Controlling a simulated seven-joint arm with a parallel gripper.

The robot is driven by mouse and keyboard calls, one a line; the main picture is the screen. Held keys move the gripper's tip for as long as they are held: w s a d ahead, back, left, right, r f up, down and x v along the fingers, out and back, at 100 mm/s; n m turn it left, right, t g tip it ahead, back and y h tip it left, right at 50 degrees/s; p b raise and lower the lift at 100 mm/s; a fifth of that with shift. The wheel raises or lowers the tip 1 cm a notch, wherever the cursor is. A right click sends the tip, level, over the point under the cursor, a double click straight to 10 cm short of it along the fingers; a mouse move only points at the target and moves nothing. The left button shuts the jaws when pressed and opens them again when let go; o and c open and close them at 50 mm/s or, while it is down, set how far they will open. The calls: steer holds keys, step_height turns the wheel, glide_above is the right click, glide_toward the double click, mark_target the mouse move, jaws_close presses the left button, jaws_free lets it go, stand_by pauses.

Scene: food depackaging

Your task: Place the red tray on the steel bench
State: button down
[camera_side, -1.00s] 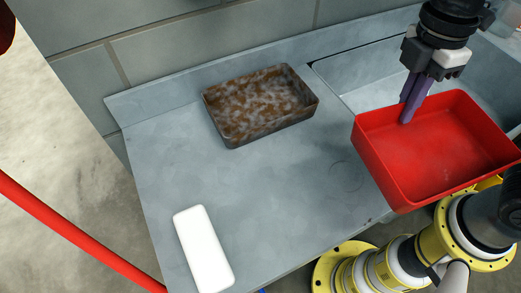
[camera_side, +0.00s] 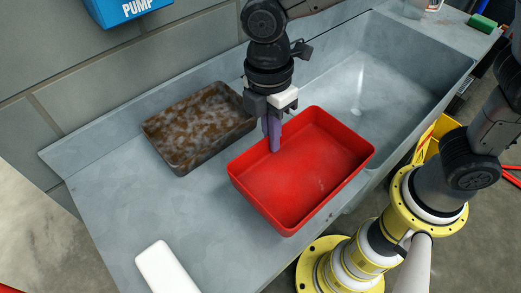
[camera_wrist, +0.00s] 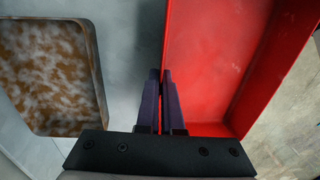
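The red tray (camera_side: 308,178) is empty and level, over the flat part of the steel bench (camera_side: 120,205) near the sink. Whether its base touches the bench is hard to tell. My gripper (camera_side: 272,146) points down at the tray's far-left wall, with its purple fingers on either side of that wall. In the wrist view, my gripper (camera_wrist: 160,75) is closed on the left wall of the red tray (camera_wrist: 212,60), with a thin red strip between the fingers.
A brown, mottled tray (camera_side: 200,128) lies close left of the red one. A white block (camera_side: 166,270) lies at the bench's front left. The sink (camera_side: 385,85) is at the right. A wall with a blue pump box (camera_side: 125,8) stands behind. Bench is bare at the left.

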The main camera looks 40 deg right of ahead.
steer(key=shift+w+a+f, duration=0.35)
steer(key=shift+w+f, duration=0.05)
steer(key=shift+f, duration=0.2)
steer(key=shift+w+a+f, duration=0.15)
steer(key=shift+w+f, duration=0.05)
steer(key=shift+f, duration=0.8)
steer(key=shift+w+a+f, duration=0.1)
steer(key=shift+w+f, duration=0.05)
steer(key=shift+f, duration=0.85)
steer(key=shift+f, duration=0.15)
steer(key=c, duration=1.1)
jaws_free()
